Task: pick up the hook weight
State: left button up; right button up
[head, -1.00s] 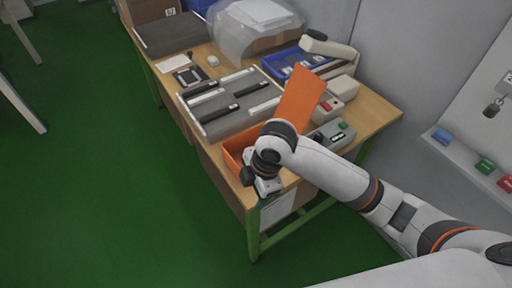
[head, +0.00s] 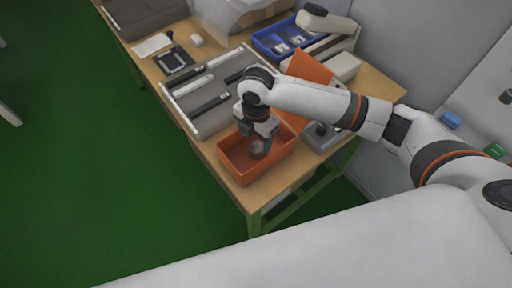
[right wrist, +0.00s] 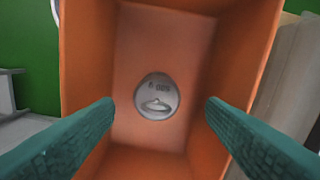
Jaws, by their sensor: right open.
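The hook weight (right wrist: 157,97) is a round grey metal piece with markings and a loop on its top. It lies on the floor of the orange box in the right wrist view. My right gripper (right wrist: 160,125) is open, with one teal finger on each side of the weight in that view and not touching it. In the head view the right gripper (head: 260,148) points down into the orange box (head: 238,172) at the table's front corner. The weight is hard to make out there. My left gripper is not in view.
The wooden table (head: 262,190) also holds a grey tray with dark bars (head: 200,125), an orange lid (head: 308,68), a blue bin (head: 268,46) and a grey device (head: 318,138). The box walls stand close around the right fingers. Green floor lies open to the left.

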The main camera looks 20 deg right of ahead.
aim_at(256, 145)
jog(key=shift+s+a+f, duration=0.1)
jog(key=shift+s+f, duration=0.05)
jog(key=shift+f, duration=0.4)
jog(key=shift+s+f, duration=0.1)
jog(key=shift+f, duration=0.45)
notch_tip(256, 145, down, 2)
jog(key=shift+f+p, duration=0.1)
jog(key=shift+p, duration=0.2)
jog(key=shift+f, duration=0.25)
jog(key=shift+c, duration=0.6)
jog(key=c, duration=1.2)
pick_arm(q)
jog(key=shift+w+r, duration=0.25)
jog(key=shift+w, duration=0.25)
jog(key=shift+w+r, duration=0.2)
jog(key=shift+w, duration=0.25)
pick_arm(e)
jog(key=shift+w+r, duration=0.1)
grip_shut()
